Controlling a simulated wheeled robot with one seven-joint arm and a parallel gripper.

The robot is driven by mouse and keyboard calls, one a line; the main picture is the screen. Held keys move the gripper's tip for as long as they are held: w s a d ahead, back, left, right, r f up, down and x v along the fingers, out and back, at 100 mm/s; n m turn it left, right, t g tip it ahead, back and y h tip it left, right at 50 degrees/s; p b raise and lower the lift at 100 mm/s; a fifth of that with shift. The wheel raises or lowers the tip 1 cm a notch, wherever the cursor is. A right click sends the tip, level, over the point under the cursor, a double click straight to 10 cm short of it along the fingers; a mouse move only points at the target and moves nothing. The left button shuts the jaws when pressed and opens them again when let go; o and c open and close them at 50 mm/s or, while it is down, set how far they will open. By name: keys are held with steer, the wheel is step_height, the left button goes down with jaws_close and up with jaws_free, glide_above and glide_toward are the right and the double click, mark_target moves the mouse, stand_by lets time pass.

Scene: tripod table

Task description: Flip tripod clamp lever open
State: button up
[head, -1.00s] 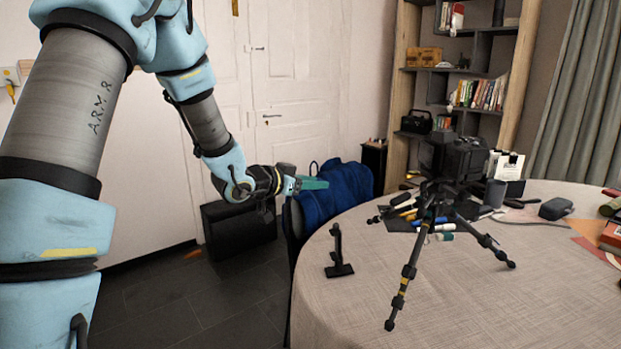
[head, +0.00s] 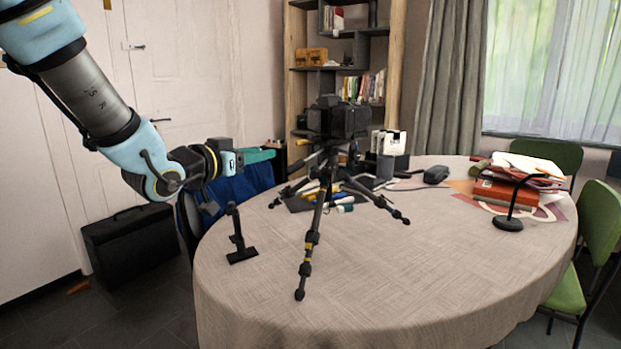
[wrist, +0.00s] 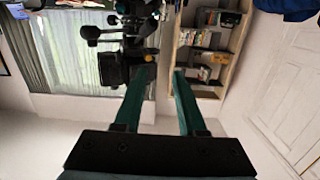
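A black tripod (head: 318,190) with a dark camera (head: 338,118) on top stands upright on the round, cloth-covered table (head: 370,270). My gripper (head: 268,154) is left of the tripod head in the head view, apart from it. In the wrist view the two green fingers of my gripper (wrist: 160,85) are spread with a gap and nothing between them. The tripod's dark head parts (wrist: 125,55) show beyond the left finger, upside down. I cannot tell which small part is the clamp lever.
A small black stand (head: 238,240) is on the table's left. Pens and tools (head: 335,195) lie under the tripod. A black lamp (head: 510,210) and books (head: 505,190) are at the right. The front of the table is clear.

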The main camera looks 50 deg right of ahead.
steer(key=h+b, duration=0.1)
steer(key=b, duration=0.2)
glide_toward(312, 148)
steer(key=shift+g, duration=0.4)
steer(key=d, duration=0.3)
steer(key=w+d, duration=0.1)
steer(key=d, duration=0.3)
steer(key=w+d+p, duration=0.1)
steer(key=d, duration=0.2)
steer(key=shift+d, duration=0.25)
jaws_close()
